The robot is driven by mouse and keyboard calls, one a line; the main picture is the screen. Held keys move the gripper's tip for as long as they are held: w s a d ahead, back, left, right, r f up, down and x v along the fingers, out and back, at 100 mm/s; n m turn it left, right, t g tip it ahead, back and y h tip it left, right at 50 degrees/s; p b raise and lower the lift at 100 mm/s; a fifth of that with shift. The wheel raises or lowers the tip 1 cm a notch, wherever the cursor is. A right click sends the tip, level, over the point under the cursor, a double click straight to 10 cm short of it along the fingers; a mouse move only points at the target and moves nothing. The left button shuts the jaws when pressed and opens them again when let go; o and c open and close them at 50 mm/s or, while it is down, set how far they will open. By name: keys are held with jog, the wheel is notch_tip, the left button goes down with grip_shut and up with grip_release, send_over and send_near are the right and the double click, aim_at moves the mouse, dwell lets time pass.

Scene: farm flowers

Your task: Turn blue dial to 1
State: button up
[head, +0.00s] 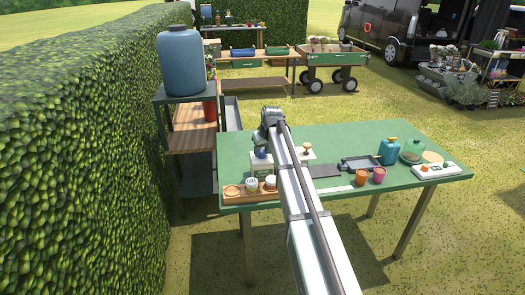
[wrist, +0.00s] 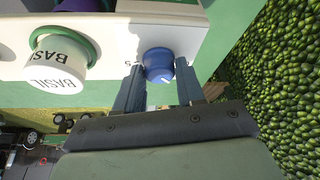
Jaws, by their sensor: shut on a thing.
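The blue dial (wrist: 159,64) sits on the white front face of a panel (wrist: 112,40) in the wrist view. My gripper (wrist: 159,90) is at the dial, with one finger on each side of it, shut on it. A small dark mark, perhaps a number, shows on the panel left of the dial; I cannot read the dial's setting. In the head view my arm reaches over the green table (head: 345,140) to a white unit there, and a bit of blue (head: 261,153) shows beside the arm. The gripper fingers are hidden in that view.
A wooden tray with small pots (head: 236,197) is at the table's front left. Orange and pink cups (head: 362,177) and a blue can (head: 388,152) stand to the right. A hedge (head: 80,130) borders the left.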

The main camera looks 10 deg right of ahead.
dwell(0.4)
jog(key=o, duration=1)
jog(key=shift+r, duration=0.1)
jog(key=v, duration=1.3)
jog(key=shift+r, duration=0.3)
jog(key=shift+s, duration=0.1)
